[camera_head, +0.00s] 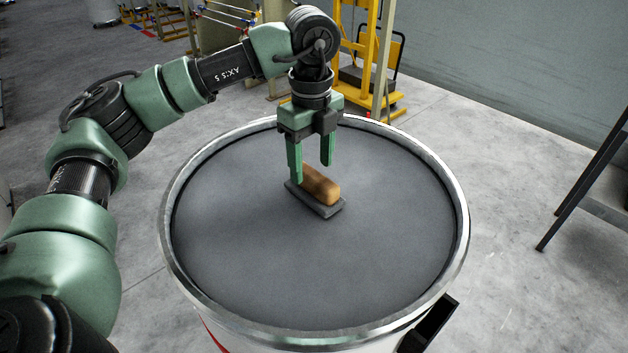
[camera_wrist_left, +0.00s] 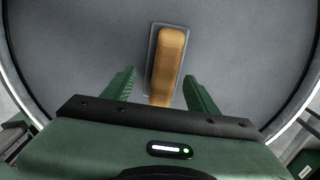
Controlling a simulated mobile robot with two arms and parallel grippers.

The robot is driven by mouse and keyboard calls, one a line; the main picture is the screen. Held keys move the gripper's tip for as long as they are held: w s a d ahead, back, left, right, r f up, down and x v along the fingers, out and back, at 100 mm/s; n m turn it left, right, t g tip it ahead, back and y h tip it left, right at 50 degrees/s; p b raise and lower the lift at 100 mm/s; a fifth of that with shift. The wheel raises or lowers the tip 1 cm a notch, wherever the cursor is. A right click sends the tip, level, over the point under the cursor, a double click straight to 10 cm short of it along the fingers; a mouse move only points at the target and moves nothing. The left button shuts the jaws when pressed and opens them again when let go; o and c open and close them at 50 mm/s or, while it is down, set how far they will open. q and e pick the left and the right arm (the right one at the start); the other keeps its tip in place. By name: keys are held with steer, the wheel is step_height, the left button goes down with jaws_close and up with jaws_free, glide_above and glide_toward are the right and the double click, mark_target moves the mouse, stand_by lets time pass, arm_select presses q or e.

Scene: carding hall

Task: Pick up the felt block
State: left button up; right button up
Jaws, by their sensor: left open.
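The felt block (camera_head: 320,187) has a rounded orange-brown upper part on a flat dark grey base. It lies on the grey round top of a drum, near the middle. My left gripper (camera_head: 310,170) is open above it, fingers pointing down, and partly covers its far end in the head view. In the left wrist view the felt block (camera_wrist_left: 166,62) lies lengthwise ahead, and its near end reaches between the two fingers of my left gripper (camera_wrist_left: 160,88). Neither finger visibly touches it. My right gripper is in neither view.
The drum's raised metal rim (camera_head: 462,215) surrounds the flat top, which is otherwise clear. A yellow lifting frame (camera_head: 385,95) stands behind it. A dark-legged table or stand (camera_head: 590,180) is at the right. Bare concrete floor lies between.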

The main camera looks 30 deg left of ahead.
mark_target(312, 173)
arm_select(q)
steer(key=f, duration=0.2)
steer(key=w+f+p, duration=0.1)
steer(key=shift+a, duration=0.35)
steer(key=shift+f, duration=0.5)
steer(key=shift+d, duration=0.15)
steer(key=shift+r, duration=0.1)
steer(key=c, duration=1)
jaws_close()
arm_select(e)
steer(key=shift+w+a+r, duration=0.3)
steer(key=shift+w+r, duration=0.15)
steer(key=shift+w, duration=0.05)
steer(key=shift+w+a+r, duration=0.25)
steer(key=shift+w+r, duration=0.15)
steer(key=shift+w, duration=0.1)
arm_select(q)
steer(key=shift+r, duration=0.15)
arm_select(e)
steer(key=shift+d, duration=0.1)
